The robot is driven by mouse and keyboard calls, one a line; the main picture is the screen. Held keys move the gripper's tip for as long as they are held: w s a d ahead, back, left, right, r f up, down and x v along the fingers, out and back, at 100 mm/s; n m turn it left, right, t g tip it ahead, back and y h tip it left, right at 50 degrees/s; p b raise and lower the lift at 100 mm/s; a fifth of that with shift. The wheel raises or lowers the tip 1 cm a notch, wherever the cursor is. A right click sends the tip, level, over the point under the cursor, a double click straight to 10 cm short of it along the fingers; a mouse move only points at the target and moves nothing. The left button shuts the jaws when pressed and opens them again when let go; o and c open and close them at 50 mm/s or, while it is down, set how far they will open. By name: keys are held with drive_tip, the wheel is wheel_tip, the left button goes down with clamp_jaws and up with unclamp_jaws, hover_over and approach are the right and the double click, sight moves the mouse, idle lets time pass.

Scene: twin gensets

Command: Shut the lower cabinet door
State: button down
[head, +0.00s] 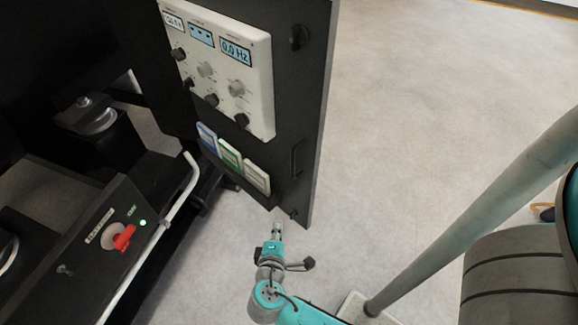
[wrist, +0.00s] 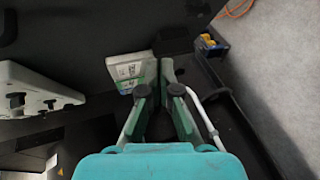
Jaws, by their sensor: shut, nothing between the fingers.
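The dark cabinet door (head: 285,110) stands swung open in the head view. It carries a pale control panel (head: 222,70) reading 0.0 Hz, several small labels and a dark handle (head: 296,158). I cannot tell from the frames whether it is the lower one. My gripper (head: 276,228) is shut and empty, near the bottom of the door at its free-edge side. In the wrist view my gripper (wrist: 162,68) points towards a dark surface with pale labels (wrist: 130,72). Whether the fingertips touch it is unclear.
At the left is dark machinery with a red switch (head: 124,238), a green light and a white rail (head: 150,240). The floor (head: 420,90) right of the door is open. An orange cable (wrist: 237,10) lies on the floor in the wrist view.

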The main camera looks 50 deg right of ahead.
sight(289, 167)
drive_tip(key=w+a+r+m+g+h, duration=0.25)
drive_tip(key=r+m+g, duration=0.2)
drive_tip(key=r, duration=0.35)
drive_tip(key=w+a+r+m+g+h, duration=0.2)
drive_tip(key=r+m+g+h, duration=0.25)
drive_tip(key=r, duration=0.35)
drive_tip(key=shift+n+y, duration=0.3)
drive_tip(key=shift+n, duration=0.2)
drive_tip(key=d, duration=0.9)
drive_tip(key=s+d, duration=0.1)
drive_tip(key=d, duration=0.4)
drive_tip(key=shift+r, duration=0.1)
drive_tip(key=shift+d, duration=0.15)
